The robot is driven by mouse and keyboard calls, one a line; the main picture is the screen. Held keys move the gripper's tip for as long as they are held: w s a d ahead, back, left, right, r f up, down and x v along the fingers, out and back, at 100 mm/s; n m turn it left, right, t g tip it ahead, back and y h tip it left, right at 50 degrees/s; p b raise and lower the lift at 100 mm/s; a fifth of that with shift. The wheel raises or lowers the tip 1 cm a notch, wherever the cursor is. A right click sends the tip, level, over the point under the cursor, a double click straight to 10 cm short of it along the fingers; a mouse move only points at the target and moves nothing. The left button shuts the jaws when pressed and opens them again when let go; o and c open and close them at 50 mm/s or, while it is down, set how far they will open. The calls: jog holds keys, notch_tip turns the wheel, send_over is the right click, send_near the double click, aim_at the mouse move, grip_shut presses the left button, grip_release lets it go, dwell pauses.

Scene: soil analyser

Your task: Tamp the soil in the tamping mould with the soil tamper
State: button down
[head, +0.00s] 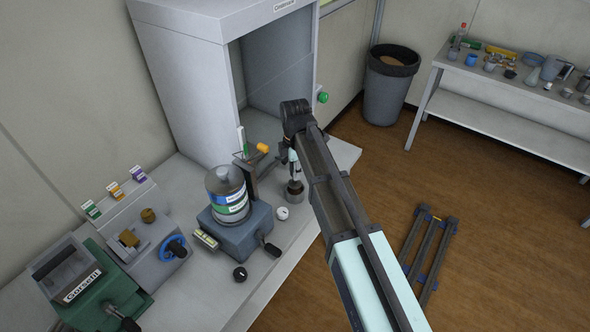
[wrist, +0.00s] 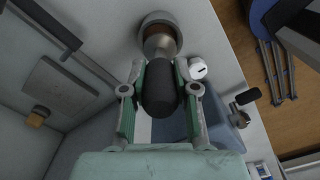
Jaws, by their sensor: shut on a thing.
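My gripper (wrist: 160,70) is shut on the soil tamper, with one finger on each side of its black handle (wrist: 158,92). The tamper's metal lower part (wrist: 160,42) points at the round grey tamping mould (wrist: 150,17) and overlaps its opening in the wrist view. In the head view the mould (head: 294,194) stands on the bench just below my gripper (head: 293,165), and the tamper looks roughly upright above or in it.
A white round dial (head: 282,213) lies beside the mould. A blue-grey machine with a clear cylinder (head: 226,182) stands left of it. A tall open cabinet (head: 200,80) stands behind. A green machine (head: 85,290) is at the far left. The bench front edge is close.

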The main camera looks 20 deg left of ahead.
jog(key=shift+r+p, duration=1.25)
jog(key=shift+r, duration=1.1)
